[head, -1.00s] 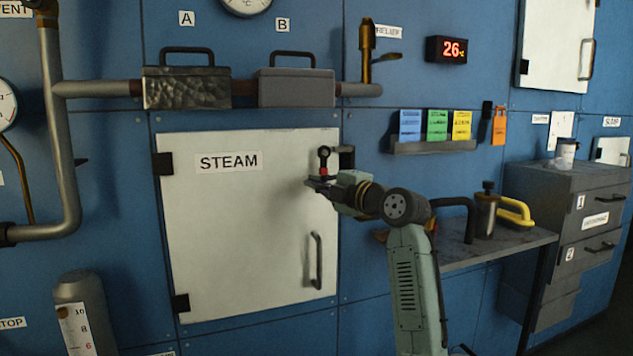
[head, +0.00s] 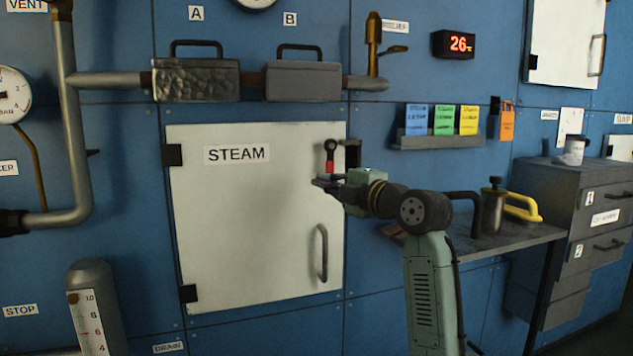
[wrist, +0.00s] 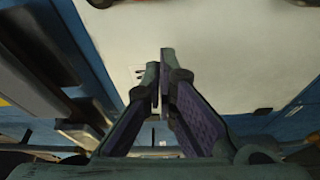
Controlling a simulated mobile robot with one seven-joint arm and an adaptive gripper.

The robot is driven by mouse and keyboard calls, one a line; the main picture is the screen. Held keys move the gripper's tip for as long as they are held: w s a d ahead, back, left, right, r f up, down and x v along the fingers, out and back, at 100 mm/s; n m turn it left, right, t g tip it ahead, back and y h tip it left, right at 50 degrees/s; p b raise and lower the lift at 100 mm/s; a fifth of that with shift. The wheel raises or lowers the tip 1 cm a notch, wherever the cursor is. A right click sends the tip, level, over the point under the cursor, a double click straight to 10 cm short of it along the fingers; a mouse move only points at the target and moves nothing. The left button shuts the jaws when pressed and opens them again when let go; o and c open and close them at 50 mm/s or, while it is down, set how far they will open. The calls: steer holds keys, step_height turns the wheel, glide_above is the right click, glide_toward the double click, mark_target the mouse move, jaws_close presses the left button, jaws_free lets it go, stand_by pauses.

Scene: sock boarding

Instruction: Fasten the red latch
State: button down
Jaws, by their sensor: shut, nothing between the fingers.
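The red latch (head: 329,166) is at the upper right edge of the white STEAM door (head: 245,230), with a dark round-ended lever standing upright. A black bracket (head: 353,153) is just right of it. My gripper (head: 323,183) is just below the latch, close to the door front. Whether it touches the latch cannot be told. In the wrist view my gripper (wrist: 162,85) has its fingers together with nothing between them, in front of the white door (wrist: 220,45). The latch cannot be made out there. The door looks shut, and a dark handle (head: 322,253) is on it.
A grey shelf (head: 480,250) at right carries a canister (head: 492,208) and a yellow handle (head: 523,208). Grey drawers (head: 570,190) stand beyond. Pipes and two covered boxes (head: 197,80) run above the door. The space in front of the door's left side is clear.

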steer(key=shift+v, duration=1.65)
steer(key=shift+r, duration=0.1)
